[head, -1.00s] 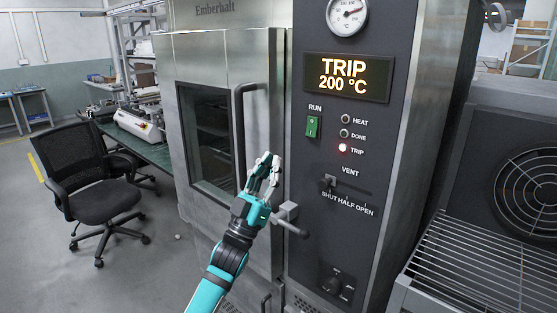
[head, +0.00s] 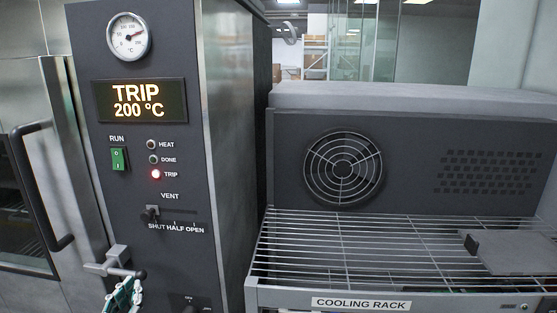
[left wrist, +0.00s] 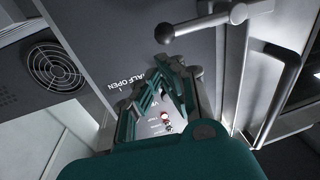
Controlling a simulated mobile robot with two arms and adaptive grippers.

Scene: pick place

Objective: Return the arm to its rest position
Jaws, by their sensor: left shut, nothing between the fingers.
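My left gripper (head: 122,294) shows at the bottom left of the head view, just below the oven's door latch handle (head: 120,270). Only its teal and white fingers show, and the rest of the arm is cut off by the frame. In the left wrist view the teal fingers (left wrist: 160,95) are shut and empty in front of the oven's control panel (left wrist: 110,35). The latch handle, with its dark ball knob (left wrist: 164,33), shows close beyond the fingers there. I cannot tell whether they touch it. My right gripper is not in view.
The oven panel's display (head: 140,101) reads TRIP 200 °C, with the red trip lamp (head: 156,174) lit. The vent lever (head: 151,213) is at SHUT. A wire cooling rack (head: 340,240) with a fan (head: 342,168) stands right; a grey flat item (head: 515,250) lies on it.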

